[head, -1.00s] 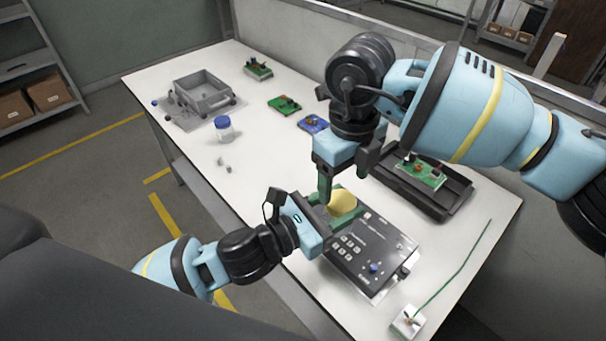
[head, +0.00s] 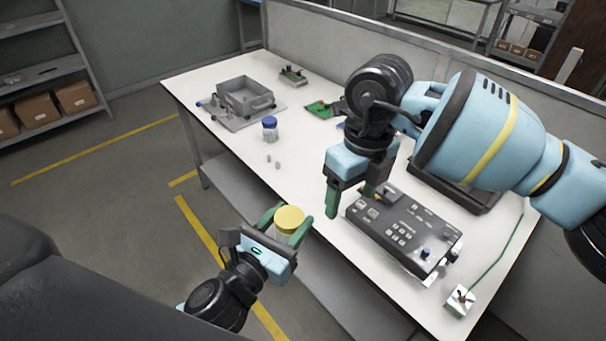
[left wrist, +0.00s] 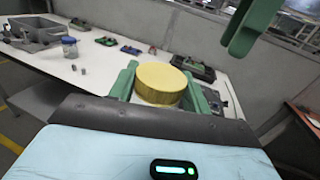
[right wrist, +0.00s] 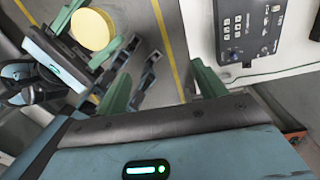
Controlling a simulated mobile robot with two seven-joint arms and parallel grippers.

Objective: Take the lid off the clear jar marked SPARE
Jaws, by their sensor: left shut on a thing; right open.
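My left gripper (head: 286,223) is shut on a jar with a yellow lid (head: 289,217) and holds it in front of the table's near edge. The lid sits on the jar; the clear body (head: 282,236) shows a little below it, and no marking is readable. In the left wrist view the yellow lid (left wrist: 160,80) stands between both green fingers. My right gripper (head: 350,203) is open and empty, right of the jar and apart from it. A second clear jar (head: 270,132) with a blue lid stands on the table farther back; its marking is unreadable too.
A grey control box (head: 405,232) lies on the table right of my right gripper. A grey bin (head: 245,100) stands at the back left, with two small pale pieces (head: 273,163) near the blue-lidded jar. A white switch box (head: 459,300) sits at the front right.

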